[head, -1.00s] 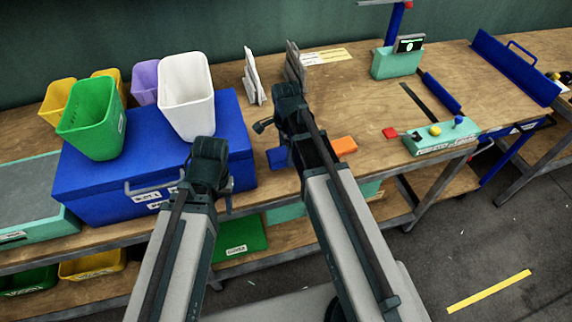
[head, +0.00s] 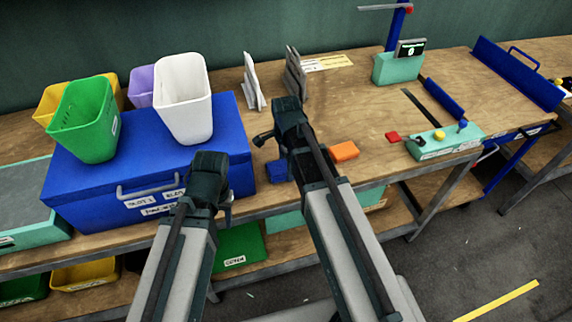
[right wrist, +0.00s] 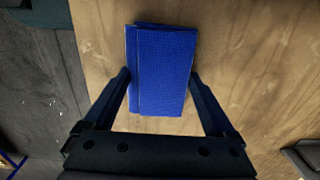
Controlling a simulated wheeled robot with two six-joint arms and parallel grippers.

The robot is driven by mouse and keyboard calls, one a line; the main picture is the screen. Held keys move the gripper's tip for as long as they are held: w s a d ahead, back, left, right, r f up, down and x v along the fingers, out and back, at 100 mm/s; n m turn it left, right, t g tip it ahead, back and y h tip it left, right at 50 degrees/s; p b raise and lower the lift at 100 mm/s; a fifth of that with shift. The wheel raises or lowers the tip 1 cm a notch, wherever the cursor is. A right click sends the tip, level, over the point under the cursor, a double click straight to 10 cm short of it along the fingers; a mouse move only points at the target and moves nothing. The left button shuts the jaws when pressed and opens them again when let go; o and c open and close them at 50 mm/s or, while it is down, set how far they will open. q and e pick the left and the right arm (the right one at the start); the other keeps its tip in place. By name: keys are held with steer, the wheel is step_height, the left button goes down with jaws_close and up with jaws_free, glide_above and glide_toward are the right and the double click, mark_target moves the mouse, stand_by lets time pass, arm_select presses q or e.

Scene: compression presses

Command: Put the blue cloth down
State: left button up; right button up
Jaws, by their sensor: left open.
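The folded blue cloth (head: 277,171) lies on the wooden bench near its front edge, left of the orange block. In the right wrist view the cloth (right wrist: 162,70) lies flat, with the fingers of my right gripper (right wrist: 160,76) spread on either side of it. They look open; I cannot tell whether they touch its edges. In the head view my right gripper (head: 287,108) is above the bench just beside the cloth, its fingers hidden. My left gripper (head: 207,165) is in front of the blue box, open, its fingertips mostly hidden.
The blue box (head: 75,185) carries a green bin (head: 85,120) and a white bin (head: 184,100). An orange block (head: 345,151), a red piece (head: 392,137) and a teal control panel (head: 445,143) are to the right. Grey upright plates (head: 295,75) stand behind my right gripper.

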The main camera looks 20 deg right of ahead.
steer(key=shift+o, duration=0.4)
steer(key=shift+r, duration=0.1)
step_height(320, 180, up, 12)
steer(key=p, duration=1.2)
steer(key=shift+r, duration=0.15)
